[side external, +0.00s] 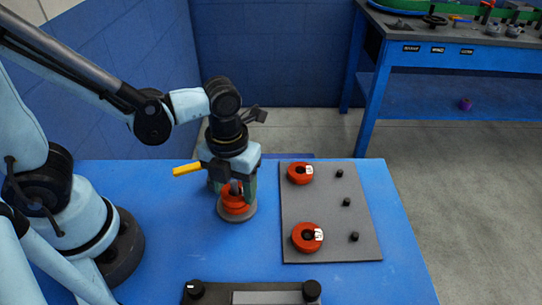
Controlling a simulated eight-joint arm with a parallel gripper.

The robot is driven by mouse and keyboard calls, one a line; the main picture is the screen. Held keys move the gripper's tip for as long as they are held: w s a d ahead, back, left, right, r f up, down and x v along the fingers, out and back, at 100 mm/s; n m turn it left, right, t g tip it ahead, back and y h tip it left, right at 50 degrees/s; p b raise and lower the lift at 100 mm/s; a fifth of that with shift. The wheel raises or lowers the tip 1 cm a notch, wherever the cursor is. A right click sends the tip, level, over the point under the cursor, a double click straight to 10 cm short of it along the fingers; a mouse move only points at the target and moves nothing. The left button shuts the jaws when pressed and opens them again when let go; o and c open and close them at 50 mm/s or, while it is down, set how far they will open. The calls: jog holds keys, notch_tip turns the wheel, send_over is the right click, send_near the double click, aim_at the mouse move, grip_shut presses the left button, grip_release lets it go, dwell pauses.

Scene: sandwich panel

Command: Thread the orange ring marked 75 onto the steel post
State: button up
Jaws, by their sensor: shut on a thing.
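My gripper (235,190) points down over a round grey base (237,217) on the blue table and is shut on an orange ring. Orange (235,208) shows just below the fingers, above the base; I cannot tell whether it is one ring or a stack. No steel post can be made out there, as the gripper and the orange cover the middle of the base. Two more orange rings with white labels lie on the grey panel, one at the back (296,174) and one at the front (302,243). Their label numbers are too small to read.
The grey panel (325,213) right of my gripper also bears several short black pegs along its right side. A grey fixture with black knobs (312,290) sits at the table's front edge. Blue tabletop (180,235) is clear left of the base.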

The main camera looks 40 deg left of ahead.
aim_at(233, 182)
dwell(0.3)
jog(key=o, duration=1.1)
jog(key=shift+o, duration=0.5)
jog(key=shift+o, duration=0.8)
jog(key=shift+r, duration=0.1)
jog(key=shift+r, duration=5.1)
jog(key=shift+a, duration=0.1)
